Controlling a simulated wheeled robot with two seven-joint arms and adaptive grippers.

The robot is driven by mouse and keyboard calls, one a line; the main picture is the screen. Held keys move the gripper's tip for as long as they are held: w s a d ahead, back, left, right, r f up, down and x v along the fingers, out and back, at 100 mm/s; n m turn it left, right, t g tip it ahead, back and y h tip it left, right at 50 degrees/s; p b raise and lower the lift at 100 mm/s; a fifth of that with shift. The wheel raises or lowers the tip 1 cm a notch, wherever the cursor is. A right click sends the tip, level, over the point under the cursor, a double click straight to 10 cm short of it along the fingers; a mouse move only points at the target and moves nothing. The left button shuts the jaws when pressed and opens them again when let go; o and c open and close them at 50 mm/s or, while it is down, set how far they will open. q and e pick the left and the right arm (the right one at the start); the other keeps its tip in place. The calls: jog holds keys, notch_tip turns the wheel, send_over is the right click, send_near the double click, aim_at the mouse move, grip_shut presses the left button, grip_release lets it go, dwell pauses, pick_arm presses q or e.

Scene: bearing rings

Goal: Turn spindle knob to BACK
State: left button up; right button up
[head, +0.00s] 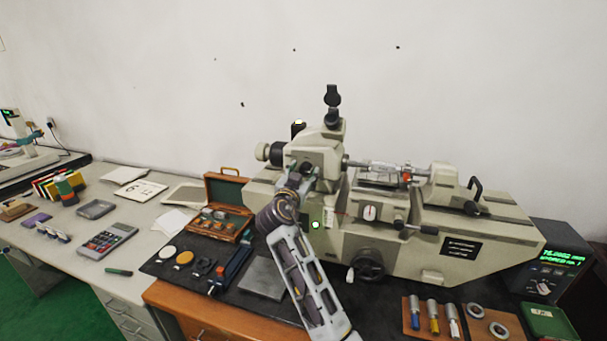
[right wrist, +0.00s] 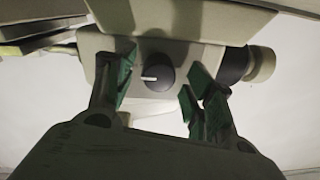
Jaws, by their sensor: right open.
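The spindle knob (right wrist: 154,75) is a dark round knob with a white pointer line, on the pale front of the machine's headstock (head: 322,145). In the right wrist view its line points left. My left gripper is not in view.
The beige measuring machine stands on a dark mat. A handwheel (head: 369,265) is at its lower front. A wooden case (head: 222,207) and small parts lie left of my arm. A wooden ring tray (head: 465,320) and a green-lit display (head: 555,265) are at the right.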

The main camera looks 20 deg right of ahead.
jog(key=shift+c, duration=0.2)
jog(key=c, duration=1)
